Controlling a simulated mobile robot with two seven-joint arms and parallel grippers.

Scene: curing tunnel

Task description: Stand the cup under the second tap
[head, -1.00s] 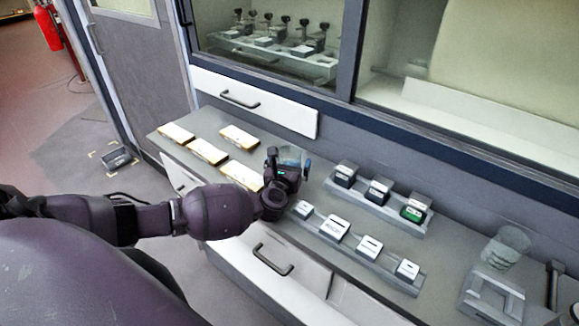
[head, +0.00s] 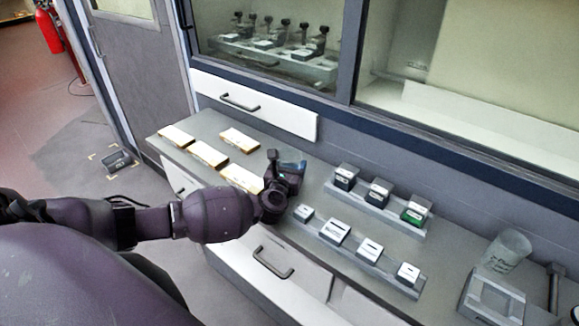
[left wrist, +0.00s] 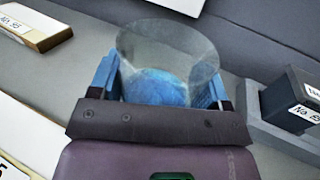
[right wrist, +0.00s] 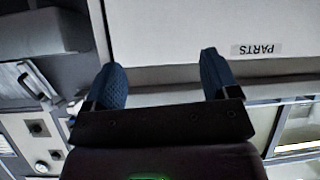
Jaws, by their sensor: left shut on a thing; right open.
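My left gripper (head: 288,170) is over the counter, beside the pale slabs. It also shows in the left wrist view (left wrist: 160,92), where its blue fingers are shut on a clear cup (left wrist: 170,50), one on each side. The cup looks upright; a blue tint shows through its lower part. In the head view the cup (head: 293,161) is mostly hidden by the gripper. I cannot tell whether its base touches the counter. Several dark taps stand in a row behind the window, the second from left (head: 268,20) among them. My right gripper (right wrist: 163,82) is open and empty, facing a white front marked PARTS.
Two grey racks with small labelled blocks (head: 380,192) lie right of the left gripper. Pale slabs (head: 208,152) lie left of it. Another clear vessel (head: 507,250) and a grey holder (head: 490,298) are at far right. A framed window (head: 345,50) rises behind the counter.

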